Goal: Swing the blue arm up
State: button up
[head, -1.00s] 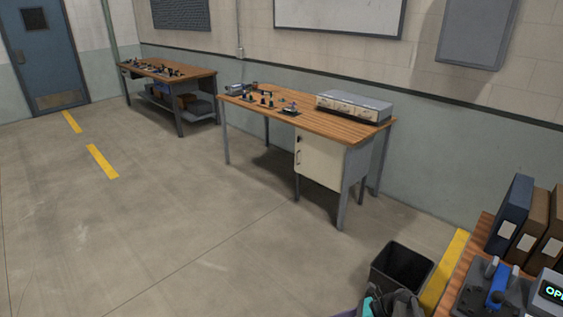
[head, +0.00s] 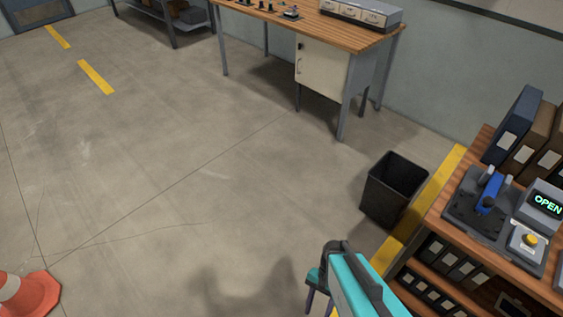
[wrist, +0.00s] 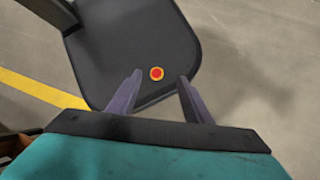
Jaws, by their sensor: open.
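The blue arm (head: 492,192) is a short blue bar on a dark grey fixture (head: 460,204) at the right of the head view. It lies between grey uprights; its exact tilt is hard to tell. A display (head: 547,203) beside it reads OPEN in green. My gripper (head: 318,304) is at the bottom centre of the head view, to the left of and well apart from the blue arm. The blue arm is not in the wrist view.
The fixture stands on a wooden shelf unit (head: 440,220) with binders (head: 512,127) behind. A grey box with a yellow button (head: 529,241) sits beside it. A black bin (head: 394,188) stands left of the shelf. An orange cone (head: 27,298) is at lower left. The middle floor is clear.

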jog(key=shift+w+d+f+n+t+h, duration=0.1)
jog(key=shift+d+n+h, duration=0.25)
jog(key=shift+d+n, duration=0.65)
jog(key=shift+w+d+f+n+t+h, duration=0.1)
jog(key=shift+d+n+h, duration=0.35)
jog(key=shift+n, duration=1.1)
jog(key=shift+w+d+f+n+t+h, duration=0.1)
jog(key=shift+d+n+h, duration=0.2)
jog(key=shift+d+n, duration=0.75)
jog(key=shift+a, duration=0.3)
